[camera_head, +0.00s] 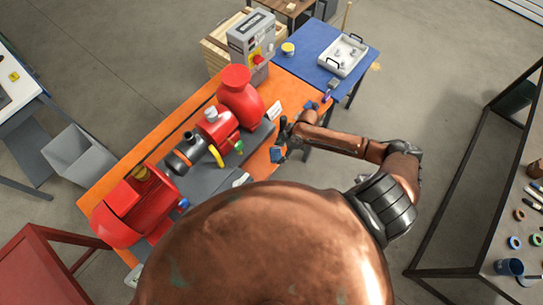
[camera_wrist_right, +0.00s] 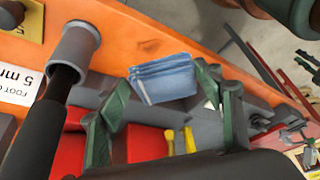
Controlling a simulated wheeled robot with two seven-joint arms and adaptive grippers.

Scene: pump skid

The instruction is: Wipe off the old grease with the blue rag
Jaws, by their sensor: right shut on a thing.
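The blue rag (camera_head: 277,155) is a small folded pad at the right edge of the orange skid base, at the tip of my right gripper (camera_head: 282,143). In the right wrist view the folded rag (camera_wrist_right: 163,79) lies between the two dark green fingers of the right gripper (camera_wrist_right: 162,84), which is shut on it. A small brown smear (camera_wrist_right: 149,46), which looks like old grease, shows on the orange surface just beyond the rag. Whether the rag touches the surface is unclear. My left gripper is not in view.
The red and grey pump assembly (camera_head: 211,125) stands on the orange base (camera_head: 150,140). Behind it are a grey control box (camera_head: 251,38) and a blue table (camera_head: 312,55) with a white tray (camera_head: 346,52). Dark shelving (camera_head: 450,200) stands right; a grey bin (camera_head: 77,152) stands left.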

